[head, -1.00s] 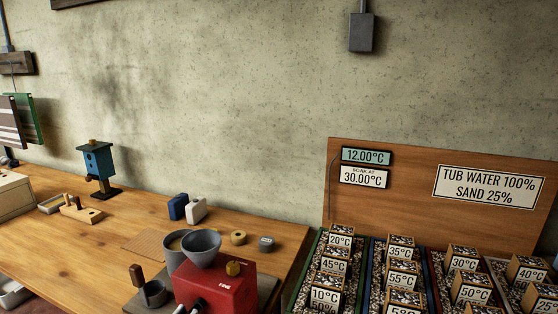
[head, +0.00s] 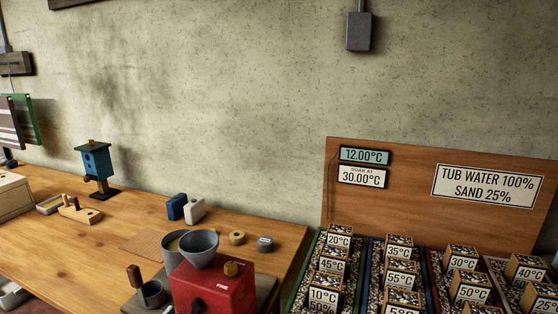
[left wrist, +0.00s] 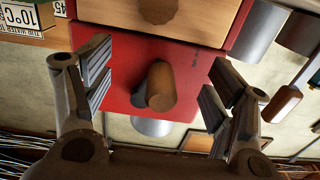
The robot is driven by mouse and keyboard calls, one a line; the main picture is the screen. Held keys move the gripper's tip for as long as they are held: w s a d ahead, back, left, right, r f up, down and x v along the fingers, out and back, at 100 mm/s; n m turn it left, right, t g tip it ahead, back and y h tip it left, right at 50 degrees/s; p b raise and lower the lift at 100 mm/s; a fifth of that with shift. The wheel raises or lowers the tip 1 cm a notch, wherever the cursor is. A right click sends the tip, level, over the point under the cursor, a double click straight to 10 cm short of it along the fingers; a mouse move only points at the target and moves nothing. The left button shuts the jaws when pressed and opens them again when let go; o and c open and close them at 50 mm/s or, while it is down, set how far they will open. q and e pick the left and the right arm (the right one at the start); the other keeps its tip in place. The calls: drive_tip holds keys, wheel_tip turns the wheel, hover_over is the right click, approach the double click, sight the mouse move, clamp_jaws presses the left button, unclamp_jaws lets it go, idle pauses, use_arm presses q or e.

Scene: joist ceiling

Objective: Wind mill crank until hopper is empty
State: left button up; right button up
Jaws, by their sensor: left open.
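The red mill (head: 213,290) stands on the bench at the bottom of the head view, marked FINE, with a brass knob on top. Its grey hopper (head: 200,262) sits on top; I see only the grey inner wall, not the hopper's bottom. In the left wrist view the red mill body (left wrist: 120,60) is close ahead. A wooden crank grip (left wrist: 161,86) points toward the camera. My left gripper (left wrist: 160,75) is open, with one finger on each side of the grip and visible gaps to it. My right gripper does not show.
A wooden drawer front (left wrist: 190,12) with a dark knob borders the mill in the left wrist view. A grey cup with a wooden handle (head: 152,293) stands left of the mill. Tubs of labelled blocks (head: 390,277) stand right. The bench's middle (head: 75,250) is clear.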

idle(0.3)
use_arm(q)
drive_tip(key=v, duration=0.8)
drive_tip(key=shift+r, duration=0.1)
drive_tip(key=a+f+n+g+y+p, duration=0.1)
drive_tip(key=a+f+g+y, duration=0.15)
drive_tip(key=f, duration=0.65)
drive_tip(key=a+f+n+g+y+p, duration=0.1)
drive_tip(key=a+f, duration=0.2)
drive_tip(key=f, duration=0.6)
drive_tip(key=s+a+f+g+y, duration=0.1)
drive_tip(key=s+f+g, duration=0.1)
drive_tip(key=s+f, duration=0.45)
drive_tip(key=s+f+g+y, duration=0.1)
drive_tip(key=s+f+g, duration=0.15)
drive_tip(key=f, duration=0.75)
drive_tip(key=s+d+f+g, duration=0.1)
drive_tip(key=s+f+g, duration=0.1)
drive_tip(key=s+f, duration=0.4)
drive_tip(key=s+d+f+g+p, duration=0.1)
drive_tip(key=s+f, duration=0.5)
drive_tip(key=s, duration=0.7)
drive_tip(key=s+d+f+g+p, duration=0.1)
drive_tip(key=s+d+f+g, duration=0.2)
drive_tip(key=s, duration=0.6)
wheel_tip(320, 180, down, 3)
drive_tip(key=shift+s+r+g+y, duration=0.1)
drive_tip(key=shift+s+g+y, duration=0.2)
drive_tip(key=shift+g, duration=0.7)
